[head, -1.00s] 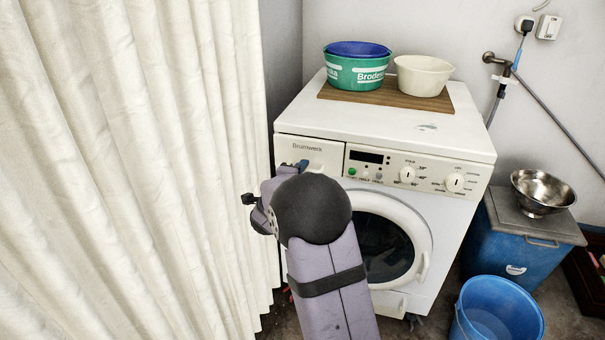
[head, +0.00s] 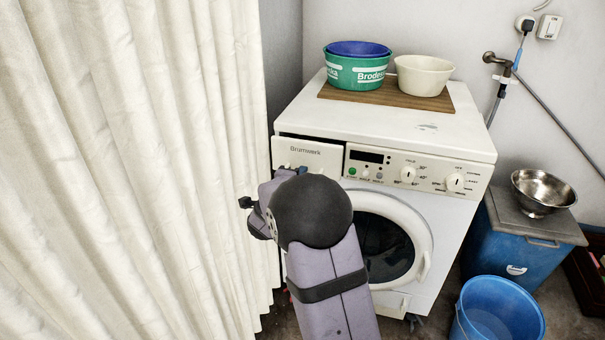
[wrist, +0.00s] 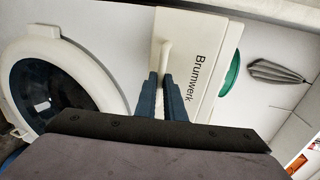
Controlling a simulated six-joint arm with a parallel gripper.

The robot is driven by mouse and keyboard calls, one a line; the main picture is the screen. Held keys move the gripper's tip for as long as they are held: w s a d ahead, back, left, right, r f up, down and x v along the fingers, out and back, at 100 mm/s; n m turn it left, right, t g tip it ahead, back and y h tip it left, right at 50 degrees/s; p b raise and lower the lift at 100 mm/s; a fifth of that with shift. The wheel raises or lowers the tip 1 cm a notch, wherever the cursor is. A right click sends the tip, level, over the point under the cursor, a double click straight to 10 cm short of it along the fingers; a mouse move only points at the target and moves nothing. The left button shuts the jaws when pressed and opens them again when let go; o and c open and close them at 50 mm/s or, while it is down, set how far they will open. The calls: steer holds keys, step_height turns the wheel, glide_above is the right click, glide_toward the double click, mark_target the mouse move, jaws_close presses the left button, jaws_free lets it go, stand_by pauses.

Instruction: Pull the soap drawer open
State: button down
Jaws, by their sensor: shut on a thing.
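The soap drawer (head: 307,155) is the white front marked "Brumwerk" at the machine's upper left. It stands slightly out, with a thin dark gap along its top edge. In the wrist view, the drawer front (wrist: 202,60) carries a pale upright bar handle (wrist: 165,55). My gripper (wrist: 163,80) has its two blue fingers on either side of this handle, shut on it. In the head view, my wrist hides most of the gripper and the lower drawer front; only blue bits of the fingers show.
The washing machine (head: 455,240) has a round door (head: 425,235) right of my arm. A cream curtain (head: 130,170) hangs close on the left. A green basin (head: 350,75) and a cream bowl (head: 425,78) stand on top. A blue bucket (head: 460,325) stands at the lower right.

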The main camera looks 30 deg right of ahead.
steer(key=f+v, duration=0.3)
steer(key=v, duration=1.2)
steer(key=shift+s+a, duration=0.4)
steer(key=shift+f, duration=0.1)
steer(key=c, duration=1.8)
jaws_free()
steer(key=shift+c, duration=0.2)
steer(key=v, duration=0.7)
steer(key=shift+p, duration=0.3)
steer(key=shift+s+a, duration=0.15)
